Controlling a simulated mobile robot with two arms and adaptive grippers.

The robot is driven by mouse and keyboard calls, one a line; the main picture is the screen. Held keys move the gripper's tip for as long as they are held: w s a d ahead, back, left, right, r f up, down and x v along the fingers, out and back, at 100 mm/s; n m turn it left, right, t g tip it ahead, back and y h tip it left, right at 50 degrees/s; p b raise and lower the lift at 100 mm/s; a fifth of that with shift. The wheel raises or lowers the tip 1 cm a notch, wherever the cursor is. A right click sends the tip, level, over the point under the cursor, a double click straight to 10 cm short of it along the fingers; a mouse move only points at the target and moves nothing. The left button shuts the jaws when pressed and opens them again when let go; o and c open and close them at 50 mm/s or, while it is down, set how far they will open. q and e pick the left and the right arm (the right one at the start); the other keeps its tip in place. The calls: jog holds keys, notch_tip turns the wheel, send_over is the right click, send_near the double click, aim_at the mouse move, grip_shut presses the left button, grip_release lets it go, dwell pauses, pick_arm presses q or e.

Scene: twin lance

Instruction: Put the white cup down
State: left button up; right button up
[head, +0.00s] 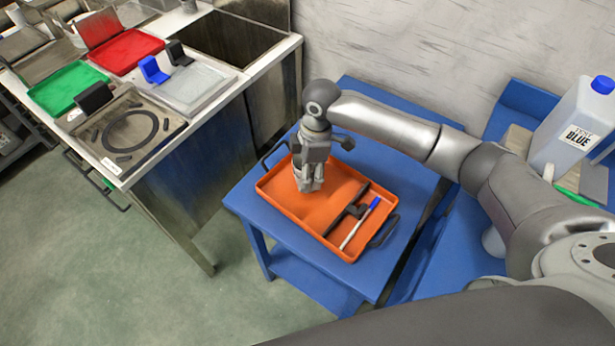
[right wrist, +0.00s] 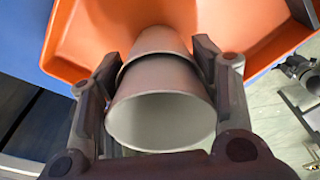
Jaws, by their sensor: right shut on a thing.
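My right gripper (head: 308,186) reaches down over the left part of the orange tray (head: 328,228). It is shut on a pale cup, which shows best in the right wrist view (right wrist: 150,88) with its open rim toward the camera, between the two dark fingers. A second narrower pale section (right wrist: 160,42) shows beyond it; I cannot tell whether it is part of the same cup or another one. The orange tray also shows behind it in the right wrist view (right wrist: 95,35). Whether the cup touches the tray is unclear. My left gripper is not in view.
The tray stands on a blue table (head: 245,200). A dark tool (head: 347,214) and a blue-capped marker (head: 357,226) lie in its right part. A jug (head: 570,130) stands at right. A metal bench with a red tray (head: 126,50) and green tray (head: 68,86) stands left.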

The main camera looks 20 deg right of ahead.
jog(key=shift+f, duration=0.2)
jog(key=o, duration=0.9)
jog(key=r, duration=0.4)
jog(key=d+r, duration=0.1)
jog(key=r, duration=0.7)
jog(key=shift+s+d+r, duration=0.1)
jog(key=shift+d, duration=0.1)
